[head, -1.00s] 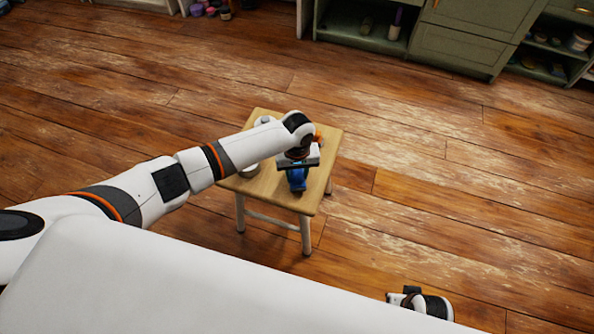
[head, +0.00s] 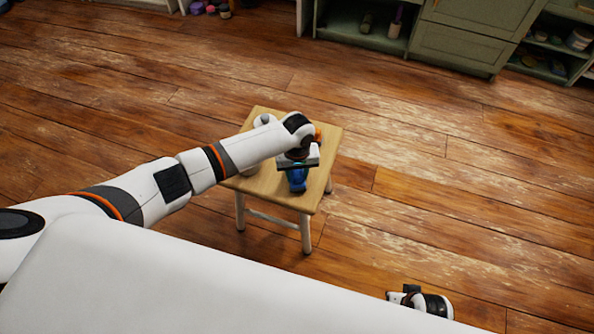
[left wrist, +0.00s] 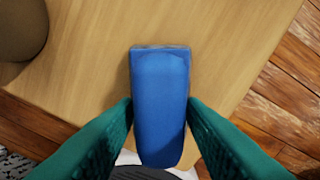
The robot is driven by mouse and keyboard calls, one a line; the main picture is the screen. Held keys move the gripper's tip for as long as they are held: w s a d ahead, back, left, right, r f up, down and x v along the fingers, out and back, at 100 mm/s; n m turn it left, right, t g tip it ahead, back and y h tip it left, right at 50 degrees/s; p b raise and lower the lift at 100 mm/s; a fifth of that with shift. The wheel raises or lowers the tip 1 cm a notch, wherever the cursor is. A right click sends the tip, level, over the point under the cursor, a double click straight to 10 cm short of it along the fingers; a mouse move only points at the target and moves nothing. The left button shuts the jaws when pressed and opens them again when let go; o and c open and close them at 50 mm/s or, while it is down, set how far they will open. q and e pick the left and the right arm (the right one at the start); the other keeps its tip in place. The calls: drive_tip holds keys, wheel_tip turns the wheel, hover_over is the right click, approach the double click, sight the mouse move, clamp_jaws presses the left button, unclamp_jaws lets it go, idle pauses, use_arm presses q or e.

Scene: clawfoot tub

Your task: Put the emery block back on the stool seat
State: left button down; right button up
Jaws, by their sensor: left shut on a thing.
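The emery block is a blue, rounded bar (left wrist: 160,105) between the green fingers of my left gripper (left wrist: 160,128) in the left wrist view. The fingers touch its two sides and are shut on it. In the head view the blue block (head: 297,181) shows below the gripper (head: 298,168), over the front part of the wooden stool seat (head: 325,150). The seat's bare wood also fills much of the left wrist view (left wrist: 95,80). Whether the block's underside touches the seat I cannot tell. My right gripper's fingers do not show.
A pale round item (head: 264,120) stands on the seat, partly behind my left arm. A dark rounded item (left wrist: 20,28) shows at the upper left in the left wrist view. Green cabinets (head: 465,40) stand at the back. The wooden floor around the stool is mostly clear.

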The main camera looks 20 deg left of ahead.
use_arm(q)
drive_tip(key=c, duration=0.8)
unclamp_jaws()
